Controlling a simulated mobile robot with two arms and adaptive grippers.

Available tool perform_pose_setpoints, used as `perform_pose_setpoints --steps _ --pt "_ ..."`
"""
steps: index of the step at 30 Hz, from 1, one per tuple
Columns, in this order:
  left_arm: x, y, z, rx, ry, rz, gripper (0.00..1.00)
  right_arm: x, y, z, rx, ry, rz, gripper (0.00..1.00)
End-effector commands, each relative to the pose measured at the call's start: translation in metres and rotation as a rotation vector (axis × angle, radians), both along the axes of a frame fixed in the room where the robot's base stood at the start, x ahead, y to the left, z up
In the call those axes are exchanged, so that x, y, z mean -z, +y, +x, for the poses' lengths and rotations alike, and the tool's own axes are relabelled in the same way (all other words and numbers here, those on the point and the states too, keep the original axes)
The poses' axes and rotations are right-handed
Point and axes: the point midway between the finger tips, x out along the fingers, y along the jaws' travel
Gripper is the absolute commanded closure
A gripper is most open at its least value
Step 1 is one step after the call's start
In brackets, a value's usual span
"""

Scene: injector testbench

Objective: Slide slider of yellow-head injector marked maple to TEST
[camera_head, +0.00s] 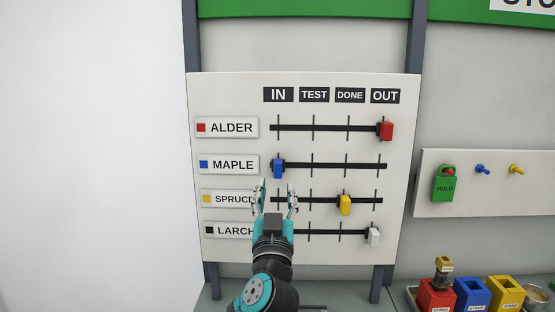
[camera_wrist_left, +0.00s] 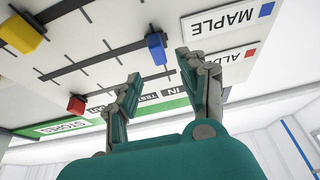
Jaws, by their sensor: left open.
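The MAPLE row on the white board (camera_head: 230,271) has a blue slider (camera_head: 277,168) under IN. In the left wrist view the blue slider (camera_wrist_left: 156,48) shows just beyond the fingertips. The TEST label (camera_head: 314,95) heads the second column. The MAPLE label (camera_head: 229,165) carries a blue square, not a yellow one. My left gripper (camera_head: 276,190) is open just below the blue slider in the head view, fingers pointing up; I cannot tell whether it touches. A small yellow-topped piece (camera_head: 443,264) stands in the red STAND block (camera_head: 436,296); no maple mark is readable on it.
The red slider (camera_head: 386,131) is at OUT, the yellow slider (camera_head: 345,205) at DONE, and the white slider (camera_head: 374,236) near OUT. A green HOLD tag (camera_head: 444,187) hangs at the right beside blue and yellow pegs. Blue (camera_head: 470,294) and yellow (camera_head: 506,294) stands are lower right.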

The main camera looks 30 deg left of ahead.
Motion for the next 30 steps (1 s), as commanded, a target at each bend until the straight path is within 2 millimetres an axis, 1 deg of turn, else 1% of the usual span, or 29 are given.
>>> perform_pose_setpoints --steps 1,6,12,17,24,26,30 --pt "-0.01 0.006 0.01 -0.002 0.001 0.005 0.58 -0.01 0.0 0.0 0.0 -0.001 0.0 0.18" --pt "-0.022 0.022 0.036 -0.001 0.001 0.004 0.58 -0.023 0.0 0.0 0.0 -0.001 0.0 0.18" --pt "-0.029 0.034 0.056 0.0 0.0 0.002 0.58 -0.032 0.0 0.0 0.0 -0.001 0.0 0.18" --pt "-0.031 0.038 0.062 0.002 0.0 0.0 0.58 -0.034 0.0 0.001 0.0 -0.001 0.0 0.18" --pt "-0.03 0.038 0.063 0.002 0.0 0.0 0.58 -0.034 0.001 0.001 0.0 -0.001 0.0 0.18" --pt "-0.03 0.038 0.063 0.002 0.0 0.001 0.64 -0.034 0.001 0.001 0.0 -0.002 0.0 0.18" --pt "-0.03 0.038 0.063 0.002 0.0 0.001 0.83 -0.034 0.001 0.001 0.0 -0.002 0.0 0.18"
